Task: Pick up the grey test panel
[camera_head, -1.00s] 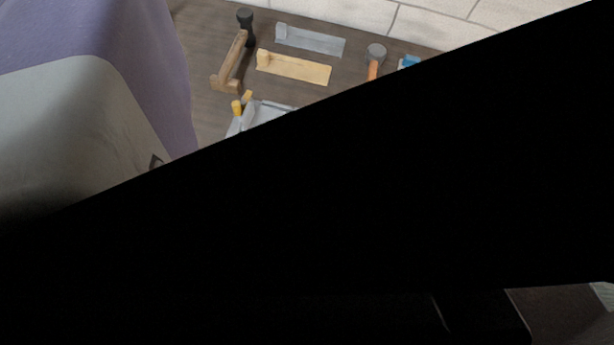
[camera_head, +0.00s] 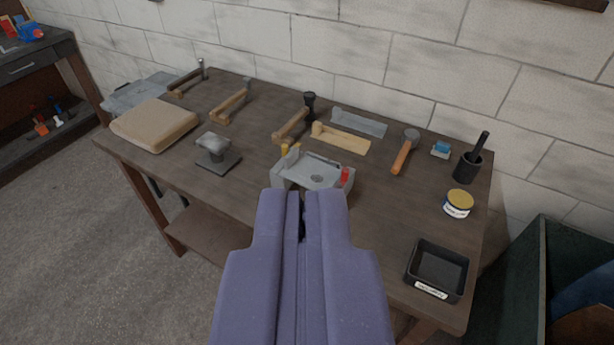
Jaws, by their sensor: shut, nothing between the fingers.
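A long grey panel (camera_head: 360,123) with a raised block at its left end lies at the back of the dark wooden bench (camera_head: 245,195), close to the wall. It looks like the grey test panel. A similar tan panel (camera_head: 341,139) lies just in front of it. My gripper (camera_head: 302,193) has purple fingers and is shut and empty. Its tips are over the bench, apart from the grey panel and on the near side of it. They hide part of a grey fixture (camera_head: 316,166) with yellow and red pegs.
An orange-handled hammer (camera_head: 404,152) lies right of the panels, and a wooden clamp-like tool (camera_head: 293,126) left of them. A black tray (camera_head: 438,270), a yellow-lidded tin (camera_head: 458,203) and a black cup (camera_head: 468,166) stand at the right. A brick wall (camera_head: 350,60) closes the back.

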